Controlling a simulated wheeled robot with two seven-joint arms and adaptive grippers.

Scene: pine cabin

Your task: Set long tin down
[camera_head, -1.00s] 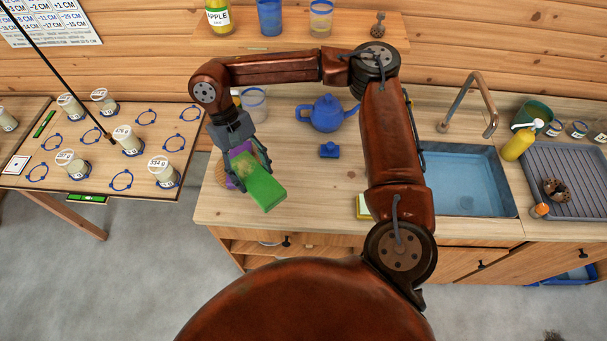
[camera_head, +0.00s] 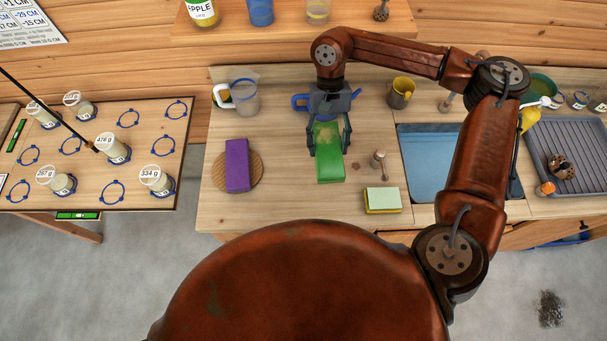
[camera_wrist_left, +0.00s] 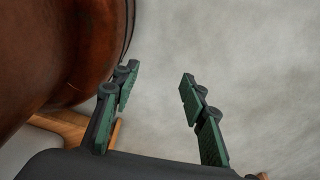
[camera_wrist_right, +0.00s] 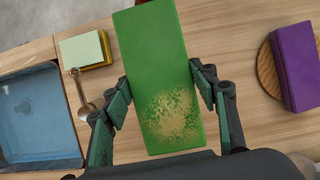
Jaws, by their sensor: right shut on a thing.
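The long green tin (camera_head: 330,168), with a speckled yellowish patch on its top, is between the fingers of my right gripper (camera_head: 329,140) over the wooden counter. In the right wrist view the green tin (camera_wrist_right: 160,70) lies lengthwise between both fingers of my right gripper (camera_wrist_right: 164,95), which is shut on it. I cannot tell whether its underside touches the counter. My left gripper (camera_wrist_left: 155,105) shows only in the left wrist view. Its fingers are apart and empty above the grey floor.
A purple block (camera_head: 237,165) lies on a round board (camera_head: 257,172) to the left. A blue teapot (camera_head: 301,102) is partly hidden behind my right gripper. A sponge (camera_head: 383,200), a small metal-and-wood tool (camera_head: 379,160) and the sink (camera_head: 430,165) are to the right. Counter between board and tin is bare.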

